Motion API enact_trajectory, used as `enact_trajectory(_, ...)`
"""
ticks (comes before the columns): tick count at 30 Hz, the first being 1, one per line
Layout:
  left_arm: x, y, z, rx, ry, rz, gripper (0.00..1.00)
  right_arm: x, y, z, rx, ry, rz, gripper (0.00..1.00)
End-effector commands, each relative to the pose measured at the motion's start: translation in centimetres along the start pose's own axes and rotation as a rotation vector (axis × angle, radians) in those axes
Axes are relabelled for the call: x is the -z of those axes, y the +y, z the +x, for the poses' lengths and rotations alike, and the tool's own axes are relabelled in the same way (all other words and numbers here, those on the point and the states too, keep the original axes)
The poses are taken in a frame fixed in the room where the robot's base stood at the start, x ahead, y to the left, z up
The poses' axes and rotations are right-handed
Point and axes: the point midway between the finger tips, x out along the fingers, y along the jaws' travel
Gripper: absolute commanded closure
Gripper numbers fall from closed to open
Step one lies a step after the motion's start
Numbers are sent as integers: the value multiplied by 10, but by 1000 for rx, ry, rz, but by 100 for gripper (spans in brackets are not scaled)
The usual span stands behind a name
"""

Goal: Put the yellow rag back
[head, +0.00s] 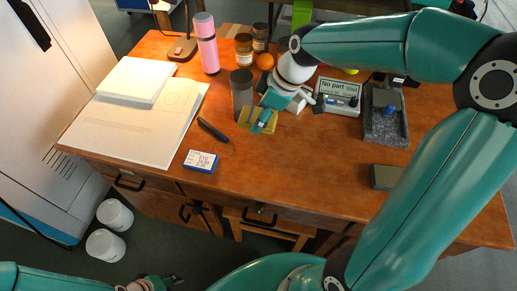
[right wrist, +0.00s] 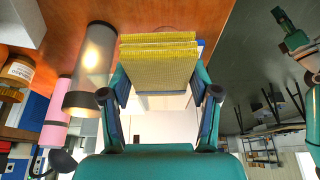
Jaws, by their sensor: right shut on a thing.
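The yellow rag (head: 245,116) is gripped by my right gripper (head: 264,119) over the middle of the brown table, just in front of a grey cylinder. In the right wrist view the yellow woven rag (right wrist: 158,62) sits between the two fingers of my right gripper (right wrist: 160,85). I cannot tell from the views whether its lower edge touches the table. My left gripper (head: 158,284) shows only partly at the bottom edge of the head view, away from the table; its jaws are too small and cut off to read.
The grey cylinder (head: 242,92) stands close behind the rag. A labelled case (head: 338,97) and grey tray (head: 370,135) are right. A small box (head: 201,161) lies in front. The front-centre table is clear.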

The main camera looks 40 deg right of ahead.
Motion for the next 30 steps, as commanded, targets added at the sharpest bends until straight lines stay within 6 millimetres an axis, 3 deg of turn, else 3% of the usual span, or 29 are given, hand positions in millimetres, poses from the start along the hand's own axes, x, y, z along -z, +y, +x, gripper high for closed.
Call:
enact_trajectory(3, 0, -1, 3, 0, 0, 0, 60, -14, -1, 33, 6, -4, 4, 71)
enact_trajectory(9, 0, -2, 6, 0, 0, 0, 60, -31, 0, 74, 4, -3, 3, 71)
enact_trajectory(17, 0, -2, 7, 0, 0, 0, 60, -38, 0, 93, 1, 0, 1, 71)
enact_trajectory(24, 0, -3, 9, 0, 0, 0, 60, -51, 0, 123, 2, -1, 2, 71)
enact_trajectory(30, 0, -3, 9, 0, 0, 0, 60, -52, 0, 128, -1, 1, 0, 71)
